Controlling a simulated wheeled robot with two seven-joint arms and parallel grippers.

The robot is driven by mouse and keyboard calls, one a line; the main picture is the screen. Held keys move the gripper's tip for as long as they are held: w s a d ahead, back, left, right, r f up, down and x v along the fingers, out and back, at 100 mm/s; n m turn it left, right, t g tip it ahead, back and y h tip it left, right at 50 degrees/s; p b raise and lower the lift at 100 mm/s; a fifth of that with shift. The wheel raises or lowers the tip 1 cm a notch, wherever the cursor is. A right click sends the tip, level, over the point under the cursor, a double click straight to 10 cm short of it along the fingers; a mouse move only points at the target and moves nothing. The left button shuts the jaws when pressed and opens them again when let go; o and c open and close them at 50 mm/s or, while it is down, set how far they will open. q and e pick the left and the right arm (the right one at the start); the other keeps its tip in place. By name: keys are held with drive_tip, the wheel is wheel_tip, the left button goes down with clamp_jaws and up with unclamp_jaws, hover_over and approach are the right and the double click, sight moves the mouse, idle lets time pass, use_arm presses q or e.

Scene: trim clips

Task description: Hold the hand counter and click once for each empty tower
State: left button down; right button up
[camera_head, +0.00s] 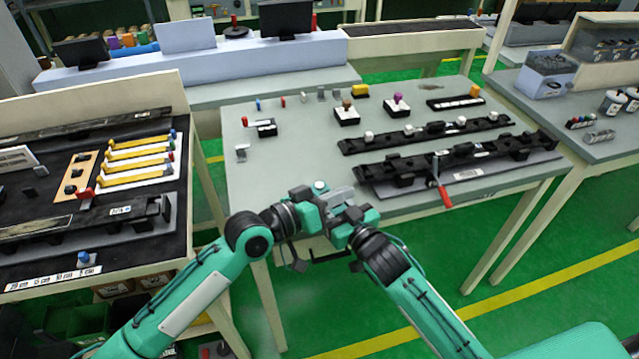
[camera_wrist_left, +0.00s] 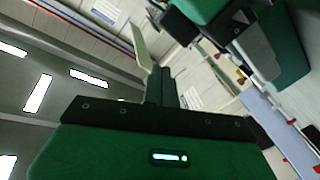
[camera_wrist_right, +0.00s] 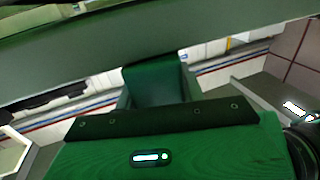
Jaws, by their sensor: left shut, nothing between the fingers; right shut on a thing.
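My left gripper (camera_head: 328,200) is shut and empty in front of the middle table's near edge. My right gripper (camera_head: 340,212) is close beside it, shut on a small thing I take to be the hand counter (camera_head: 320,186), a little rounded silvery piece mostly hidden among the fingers. The counter's display cannot be read. The two grippers nearly touch; the left wrist view shows the green right gripper (camera_wrist_left: 285,50) close by. Two long black fixtures, a rear one (camera_head: 425,133) and a front one (camera_head: 455,160), carry upright black pieces. Which are towers, and which empty, I cannot tell.
The middle table (camera_head: 290,165) has a bare left part. A red-handled tool (camera_head: 440,185) sits at the front fixture. Button boxes (camera_head: 346,115) stand farther back. A black-topped bench (camera_head: 120,215) with yellow strips is left; a grey bench (camera_head: 590,130) is right.

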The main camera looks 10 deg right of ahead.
use_arm(q)
drive_tip(key=w+r+m+y, duration=0.2)
drive_tip(key=w+m+y, duration=0.3)
drive_tip(key=w+m, duration=0.15)
wheel_tip(320, 180, up, 3)
drive_tip(key=m+y, duration=0.4)
drive_tip(key=m, duration=0.1)
hover_over(320, 186)
drive_tip(key=shift+a+r, duration=0.35)
drive_tip(key=shift+a, duration=0.15)
drive_tip(key=shift+f, duration=0.1)
drive_tip(key=shift+f, duration=4.4)
drive_tip(key=shift+f, duration=0.35)
